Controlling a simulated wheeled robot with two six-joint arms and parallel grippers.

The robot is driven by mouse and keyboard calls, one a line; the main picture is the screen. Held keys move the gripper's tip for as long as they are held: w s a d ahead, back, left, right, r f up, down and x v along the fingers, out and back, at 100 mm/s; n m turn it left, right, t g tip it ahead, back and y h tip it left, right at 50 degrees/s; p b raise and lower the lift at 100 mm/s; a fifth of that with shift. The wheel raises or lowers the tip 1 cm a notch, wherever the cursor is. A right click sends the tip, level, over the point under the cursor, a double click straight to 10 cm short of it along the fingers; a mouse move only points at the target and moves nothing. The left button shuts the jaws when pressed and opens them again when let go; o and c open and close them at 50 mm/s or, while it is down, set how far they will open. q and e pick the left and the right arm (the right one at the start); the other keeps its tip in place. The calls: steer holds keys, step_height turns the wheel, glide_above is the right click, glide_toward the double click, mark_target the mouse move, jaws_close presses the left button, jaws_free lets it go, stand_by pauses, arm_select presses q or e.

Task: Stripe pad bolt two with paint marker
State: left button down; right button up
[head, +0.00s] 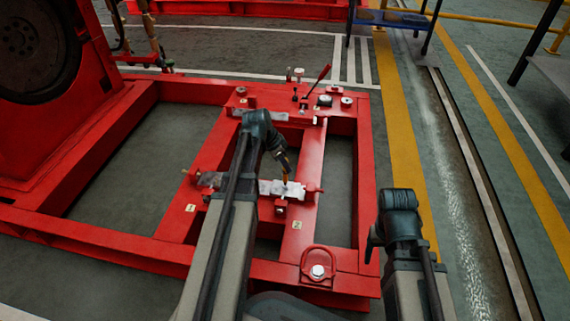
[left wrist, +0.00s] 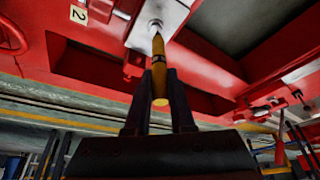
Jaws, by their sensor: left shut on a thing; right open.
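My left gripper (head: 284,166) is shut on the paint marker (head: 286,179), a yellow-orange pen with a dark band. The left wrist view shows the marker (left wrist: 160,80) between the two dark fingers, its tip pointing at the bolt (left wrist: 155,26) on a pale metal pad (left wrist: 180,14). The tip appears at or very near the bolt head; I cannot tell if they touch. No stripe is distinguishable. The pad (head: 268,187) lies on the red frame near label 2 (head: 297,225). My right gripper (head: 373,243) hangs at the right, small and dark, away from the pad.
A second pale pad (head: 209,180) sits left, near label 1 (head: 190,208). A red lever (head: 318,80) and small fittings stand at the crossmember's back. A lifting eye (head: 318,271) is at the front corner. A large red machine (head: 40,130) fills the left.

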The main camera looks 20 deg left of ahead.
arm_select(q)
steer(key=shift+s+d, duration=0.15)
steer(key=shift+s, duration=0.15)
stand_by(0.6)
steer(key=shift+r, duration=0.2)
stand_by(1.0)
steer(key=shift+r+p, duration=2.45)
steer(key=shift+p, duration=0.25)
steer(key=shift+r, duration=0.1)
